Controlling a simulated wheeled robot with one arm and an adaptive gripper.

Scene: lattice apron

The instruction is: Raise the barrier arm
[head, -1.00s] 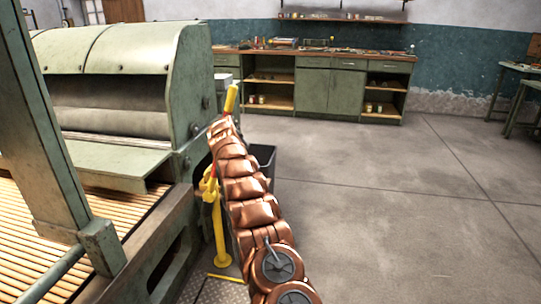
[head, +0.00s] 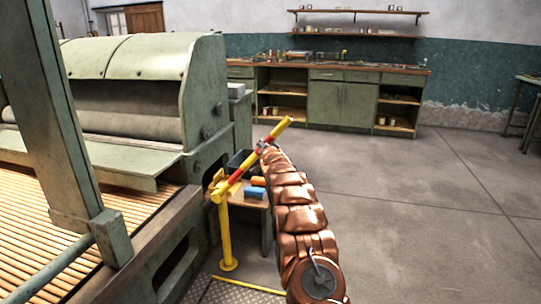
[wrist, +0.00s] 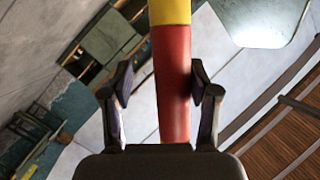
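The barrier arm (head: 253,163) is a red and yellow bar on a yellow post (head: 225,235). In the head view it slants up and right from the post to its yellow tip. My gripper (head: 264,146) is at the bar's outer part, below the tip. In the wrist view the bar (wrist: 173,85) runs between the two fingers of my gripper (wrist: 160,85). The fingers are apart: a gap shows left of the bar, and the right finger is close to it or touching; I cannot tell which. My copper-coloured arm hides part of the floor right of the post.
A green machine (head: 145,90) with a slatted roller bed (head: 60,225) stands left of the post. A workbench (head: 340,98) lines the back wall. The floor on the right (head: 430,210) is clear.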

